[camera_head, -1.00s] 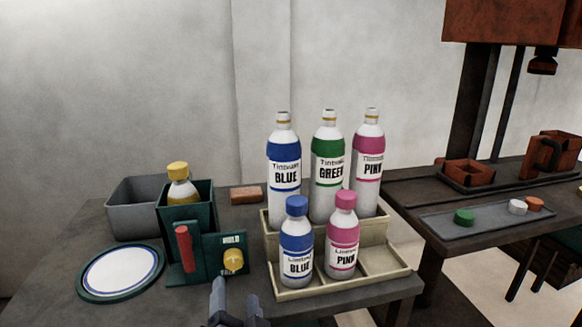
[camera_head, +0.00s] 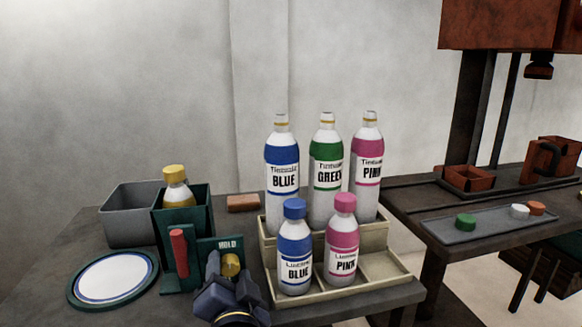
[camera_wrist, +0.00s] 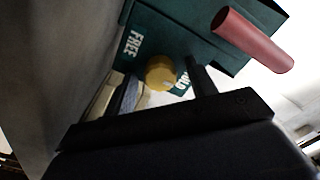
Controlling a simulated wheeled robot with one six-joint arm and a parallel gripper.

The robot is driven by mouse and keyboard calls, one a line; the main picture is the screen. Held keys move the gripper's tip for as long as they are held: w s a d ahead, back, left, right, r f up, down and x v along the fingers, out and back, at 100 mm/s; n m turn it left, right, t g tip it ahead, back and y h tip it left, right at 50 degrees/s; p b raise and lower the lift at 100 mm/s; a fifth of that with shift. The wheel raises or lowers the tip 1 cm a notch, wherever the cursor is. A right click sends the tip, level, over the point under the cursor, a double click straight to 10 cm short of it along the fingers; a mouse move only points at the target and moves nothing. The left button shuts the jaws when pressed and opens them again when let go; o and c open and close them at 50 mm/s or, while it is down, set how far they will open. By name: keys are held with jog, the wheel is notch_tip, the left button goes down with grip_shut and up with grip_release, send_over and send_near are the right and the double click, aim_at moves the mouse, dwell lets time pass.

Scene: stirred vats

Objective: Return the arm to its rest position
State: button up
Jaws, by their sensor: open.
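My gripper (camera_head: 228,268) is at the front edge of the table, open, with nothing held. It is in front of the green holder (camera_head: 184,283). The holder's yellow knob (camera_head: 231,264) shows between my fingers. In the wrist view the knob (camera_wrist: 160,72) also lies between my two fingers (camera_wrist: 163,86); I cannot tell whether they touch it. A FREE label shows beside the knob, and a second label is partly covered by a finger. The holder's red handle (camera_head: 179,252) stands upright at the left. A yellow-capped bottle (camera_head: 176,190) sits in the green holder.
A cream rack (camera_head: 345,288) with several blue, green and pink labelled bottles stands close to the right of my gripper. A plate (camera_head: 112,277), grey bin (camera_head: 130,217) and brown block (camera_head: 243,203) lie leftward and behind. A tray with caps (camera_head: 490,222) is on the right table.

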jog(key=p+v, duration=0.4)
jog(key=v, duration=0.6)
jog(key=b+x, duration=0.4)
jog(key=x, duration=0.6)
jog(key=shift+w, duration=0.15)
jog(key=shift+r+n+p, duration=0.1)
jog(key=shift+n+p, duration=0.45)
jog(key=shift+n, duration=0.05)
jog(key=n+p, duration=0.1)
jog(key=n, duration=0.2)
jog(key=shift+p, duration=0.35)
jog(key=n+p, duration=0.2)
jog(key=n, duration=0.3)
jog(key=shift+s+n+p, duration=0.3)
jog(key=shift+n+p, duration=0.3)
jog(key=shift+n, duration=0.4)
jog(key=shift+v, duration=1.55)
jog(key=shift+s, duration=0.1)
